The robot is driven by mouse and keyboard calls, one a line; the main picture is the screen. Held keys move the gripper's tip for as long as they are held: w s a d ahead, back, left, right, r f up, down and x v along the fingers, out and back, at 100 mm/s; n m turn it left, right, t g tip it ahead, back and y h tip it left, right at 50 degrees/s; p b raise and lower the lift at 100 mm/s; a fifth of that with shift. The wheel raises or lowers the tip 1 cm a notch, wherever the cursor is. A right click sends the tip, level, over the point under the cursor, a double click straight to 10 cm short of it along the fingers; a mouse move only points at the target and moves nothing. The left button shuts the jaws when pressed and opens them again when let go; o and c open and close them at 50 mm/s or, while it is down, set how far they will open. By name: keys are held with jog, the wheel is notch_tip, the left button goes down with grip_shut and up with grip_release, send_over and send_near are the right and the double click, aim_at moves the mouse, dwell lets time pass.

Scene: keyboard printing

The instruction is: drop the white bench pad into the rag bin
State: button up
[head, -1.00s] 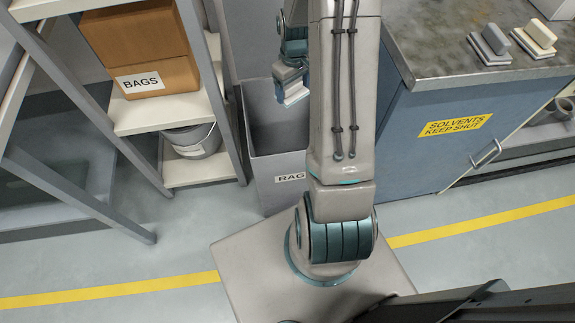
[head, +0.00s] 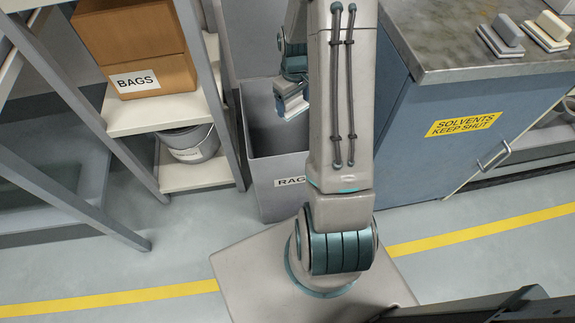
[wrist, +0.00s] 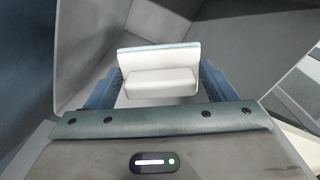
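The white bench pad (wrist: 158,82) is between the two fingers of my gripper (wrist: 160,88) in the wrist view. It has a white grip block and a flat base with a pale blue-grey edge. In the head view the pad (head: 292,105) hangs from my gripper (head: 290,92) over the open mouth of the grey rag bin (head: 280,172). The bin stands between the shelf and the blue cabinet. My arm hides its right part and part of its label. The bin's grey inner walls (wrist: 235,45) surround the pad in the wrist view.
A grey pad (head: 500,40) and a cream pad (head: 547,30) lie on the bench top (head: 440,45). The blue solvents cabinet (head: 410,130) stands right of the bin. The shelf (head: 150,115) at left holds a BAGS box (head: 140,50) and a bucket (head: 190,145).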

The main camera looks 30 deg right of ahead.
jog(key=o, duration=0.4)
jog(key=shift+o, duration=0.2)
jog(key=shift+r, duration=0.1)
notch_tip(320, 180, up, 14)
jog(key=p, duration=0.3)
jog(key=shift+f, duration=0.2)
